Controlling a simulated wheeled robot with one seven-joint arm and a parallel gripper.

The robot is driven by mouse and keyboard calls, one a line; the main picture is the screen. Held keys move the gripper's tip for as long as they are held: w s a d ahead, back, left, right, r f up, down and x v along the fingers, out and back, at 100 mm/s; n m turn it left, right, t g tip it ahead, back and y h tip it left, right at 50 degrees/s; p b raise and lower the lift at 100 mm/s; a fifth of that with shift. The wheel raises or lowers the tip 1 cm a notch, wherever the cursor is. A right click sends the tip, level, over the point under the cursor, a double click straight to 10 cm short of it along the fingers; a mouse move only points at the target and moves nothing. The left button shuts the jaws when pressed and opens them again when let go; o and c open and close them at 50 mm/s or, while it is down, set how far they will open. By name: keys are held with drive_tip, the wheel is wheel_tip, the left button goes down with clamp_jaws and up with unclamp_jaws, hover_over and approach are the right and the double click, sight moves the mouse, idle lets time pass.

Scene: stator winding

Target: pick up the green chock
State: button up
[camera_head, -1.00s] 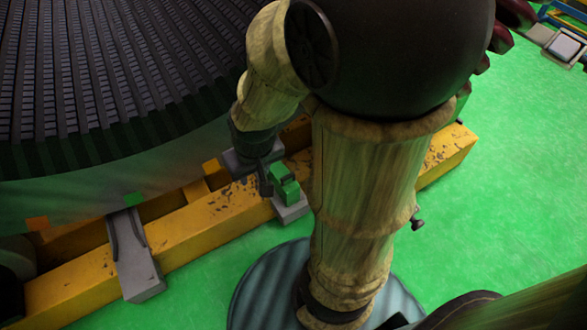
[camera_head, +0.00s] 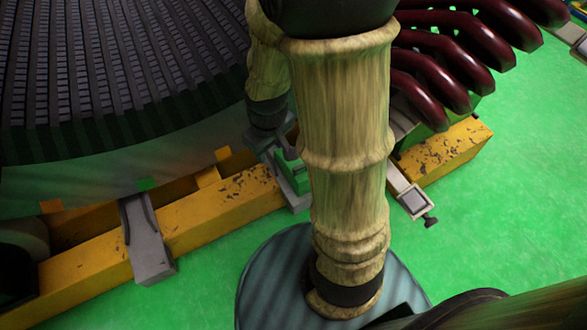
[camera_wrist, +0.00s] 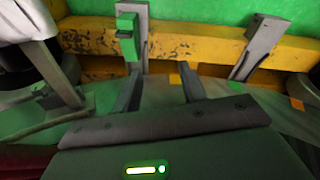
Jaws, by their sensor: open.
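The green chock (camera_head: 291,173) sits on a grey bracket (camera_head: 299,198) at the yellow beam, just left of my upright arm in the head view, which partly hides it. In the wrist view the chock (camera_wrist: 127,34) shows upper left on its grey bracket (camera_wrist: 142,12). My gripper (camera_wrist: 161,72) is open and empty; its two fingers reach up toward the beam. The chock lies beyond the left fingertip, apart from it and not between the fingers. In the head view the gripper (camera_head: 263,140) is beside the stator, above and left of the chock, its fingers hard to make out.
The large dark stator (camera_head: 110,80) fills the upper left. The yellow beam (camera_head: 220,208) runs below it, with a second grey bracket (camera_head: 148,248) and small orange and green blocks. Dark red tubes (camera_head: 440,75) rise at upper right. Green floor (camera_head: 500,220) is open at right.

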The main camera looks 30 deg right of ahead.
sight(294, 169)
drive_tip(key=w+d+f+n+h+p, duration=0.1)
drive_tip(key=w+d+f+n+h, duration=0.1)
drive_tip(key=f+n, duration=0.5)
drive_tip(key=w+d+f+n+g+h+p, duration=0.1)
drive_tip(key=w+d+f+n+h+p, duration=0.1)
drive_tip(key=w+d+f+n, duration=0.2)
wheel_tip(294, 169, down, 3)
drive_tip(key=w+n, duration=0.2)
drive_tip(key=n, duration=0.1)
drive_tip(key=shift+w+n+g, duration=0.3)
drive_tip(key=b+x, duration=0.5)
drive_tip(key=x, duration=0.7)
drive_tip(key=b+x, duration=0.1)
drive_tip(key=x, duration=0.1)
drive_tip(key=b+x, duration=0.2)
drive_tip(key=x, duration=0.1)
drive_tip(key=shift+s+d, duration=0.1)
drive_tip(key=shift+d, duration=0.25)
